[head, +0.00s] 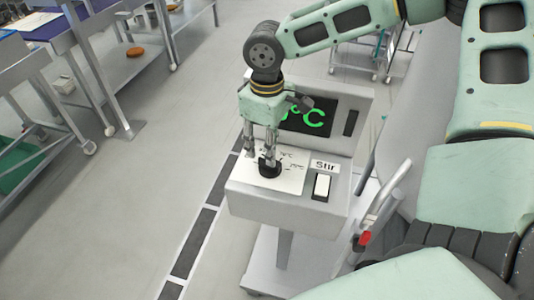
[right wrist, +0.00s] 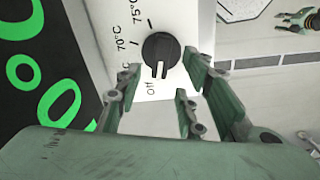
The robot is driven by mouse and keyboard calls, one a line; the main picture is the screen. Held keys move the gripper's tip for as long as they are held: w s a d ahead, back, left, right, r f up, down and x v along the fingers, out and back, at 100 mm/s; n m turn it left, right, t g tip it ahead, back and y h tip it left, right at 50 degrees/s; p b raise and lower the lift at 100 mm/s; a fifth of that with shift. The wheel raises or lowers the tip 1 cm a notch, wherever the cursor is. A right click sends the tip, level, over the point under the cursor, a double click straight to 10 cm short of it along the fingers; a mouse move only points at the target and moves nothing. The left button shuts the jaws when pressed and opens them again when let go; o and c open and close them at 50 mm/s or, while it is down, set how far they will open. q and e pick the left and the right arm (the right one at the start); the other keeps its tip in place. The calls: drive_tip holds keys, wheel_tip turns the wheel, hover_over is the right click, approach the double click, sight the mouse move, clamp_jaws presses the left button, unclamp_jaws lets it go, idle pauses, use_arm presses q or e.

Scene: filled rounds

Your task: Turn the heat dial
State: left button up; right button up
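The heat dial is a round black knob (right wrist: 160,52) on a white scale plate, and it also shows in the head view (head: 269,168). In the right wrist view its pale pointer mark faces down, near the "Off" label; 70°C and 75°C marks lie to its left and above. My right gripper (head: 261,152) is open over the dial, pointing down. In the right wrist view its fingertips (right wrist: 163,76) stand apart on either side of the knob's lower part; I cannot tell whether they touch it.
The light grey heater box (head: 262,198) has a lit green display (head: 304,117) behind the dial and a white Stir switch (head: 322,186) to the right. It stands on a wheeled stand. Tables (head: 60,40) line the left; the floor between is clear.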

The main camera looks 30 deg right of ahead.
wheel_tip(320, 180, up, 8)
drive_tip(key=shift+f, duration=0.25)
idle(0.5)
